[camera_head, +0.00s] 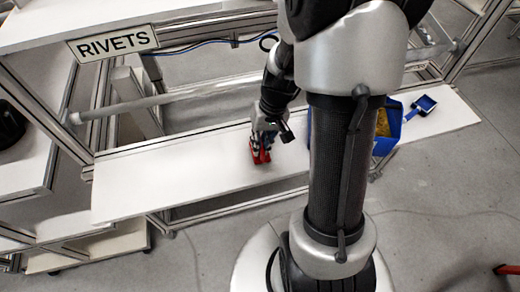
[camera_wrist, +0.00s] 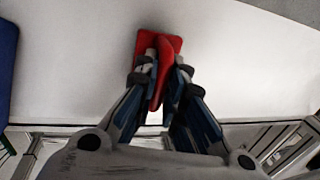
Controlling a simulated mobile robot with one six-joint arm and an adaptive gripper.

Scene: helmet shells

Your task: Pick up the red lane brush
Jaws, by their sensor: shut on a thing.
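The red lane brush (camera_head: 260,157) is at the middle of the low white shelf (camera_head: 150,187) in the head view. In the wrist view the red brush (camera_wrist: 172,42) shows a flat head and a ridge or handle between the fingers. My gripper (camera_head: 262,140) is around it from above, also seen in the wrist view (camera_wrist: 160,80), with its fingers closed on the brush. Whether the brush touches the shelf or is slightly lifted, I cannot tell. Its underside is hidden.
A blue bin (camera_head: 391,118) with yellowish contents stands right of my arm, partly hidden. A blue dustpan-like tool (camera_head: 422,106) lies at the shelf's right end. A RIVETS sign (camera_head: 113,44) hangs on the upper bench edge. The shelf's left part is clear.

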